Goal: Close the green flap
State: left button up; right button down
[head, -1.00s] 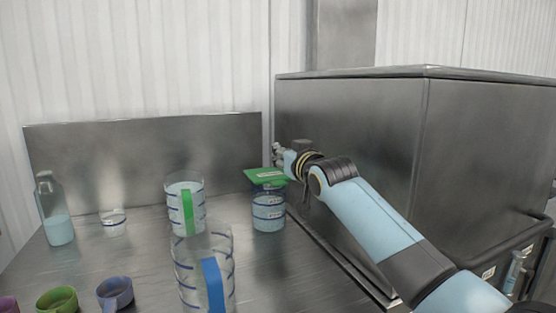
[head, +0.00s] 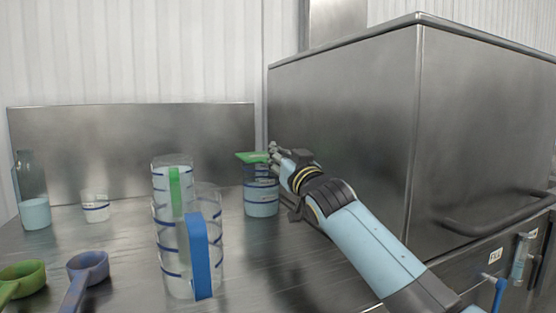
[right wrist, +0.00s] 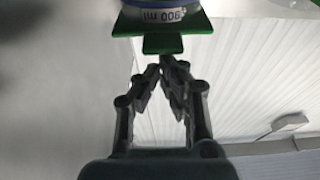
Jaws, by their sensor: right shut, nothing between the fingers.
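The green flap (head: 252,157) sits on top of a clear container (head: 261,198) with blue bands, near the back right of the counter. It looks nearly flat, seen almost edge-on; whether it is fully seated I cannot tell. My right gripper (head: 273,149) is shut and empty at the flap's right side. In the right wrist view the shut fingertips (right wrist: 170,64) point at the flap's green edge (right wrist: 160,44), close to it; contact is unclear. A container label reading 900 ml (right wrist: 161,16) shows upside down there. My left gripper is not in view.
A large steel box (head: 345,130) stands right behind my right arm. Clear measuring jugs with a green handle (head: 175,190) and a blue handle (head: 198,255) stand left of the container. A bottle (head: 35,210), small cup (head: 95,212) and scoops (head: 88,265) are farther left.

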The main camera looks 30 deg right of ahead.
jog(key=shift+f, duration=0.25)
dwell(0.3)
